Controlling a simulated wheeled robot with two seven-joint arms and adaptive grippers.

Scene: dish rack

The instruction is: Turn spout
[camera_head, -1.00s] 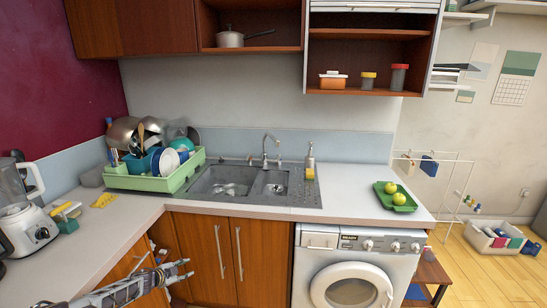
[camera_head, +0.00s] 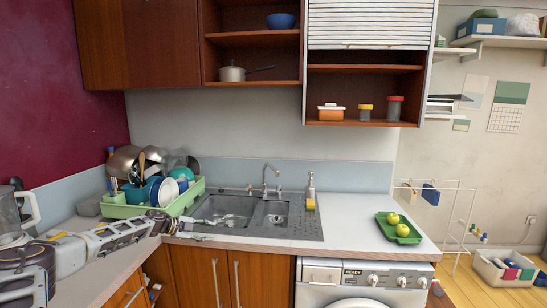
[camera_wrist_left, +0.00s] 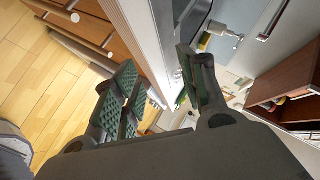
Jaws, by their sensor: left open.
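The metal faucet (camera_head: 266,176) with its curved spout stands upright behind the grey double sink (camera_head: 225,208), at the back of the counter. The spout points toward the front, over the basins. My left gripper (camera_head: 208,231) is at the sink's front left edge, in front of and left of the faucet and apart from it. In the left wrist view its jaws (camera_wrist_left: 165,95) are open, with nothing seen held between them. My right gripper is not in view.
A green dish rack (camera_head: 190,197) full of dishes stands left of the sink, close to my left arm. A soap dispenser (camera_head: 311,183) with a yellow sponge is right of the faucet. A green tray (camera_head: 411,237) with yellow-green fruit lies further right. The counter between is clear.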

